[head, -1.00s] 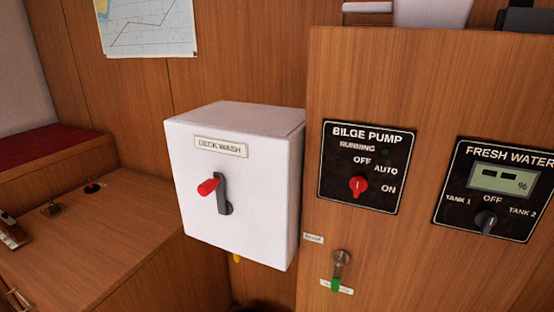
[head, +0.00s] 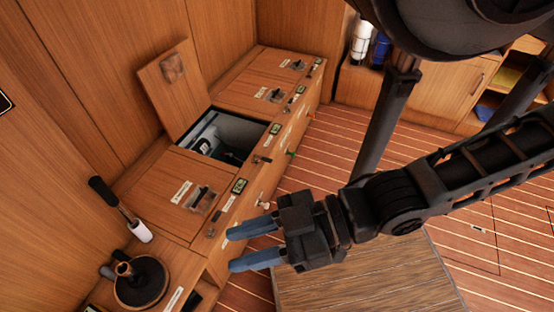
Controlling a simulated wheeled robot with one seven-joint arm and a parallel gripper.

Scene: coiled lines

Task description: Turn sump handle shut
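My gripper (head: 234,250) is in the lower middle of the head view, its two blue fingers apart with nothing between them. It appears in front of a row of wooden lockers (head: 237,198). Small handles sit along the locker front: a dark one (head: 262,159), a green one (head: 290,153) and a pale one (head: 265,203). The labels are too small to read, so I cannot tell which handle is the sump's. No handle is in the gripper's grasp.
One locker hatch (head: 171,88) stands raised over an open compartment (head: 190,152). At lower left are a round dark fitting (head: 140,285) and a lever with a black grip (head: 103,191). A wooden platform (head: 400,290) lies below my arm. Striped floor (head: 335,145) is clear beyond.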

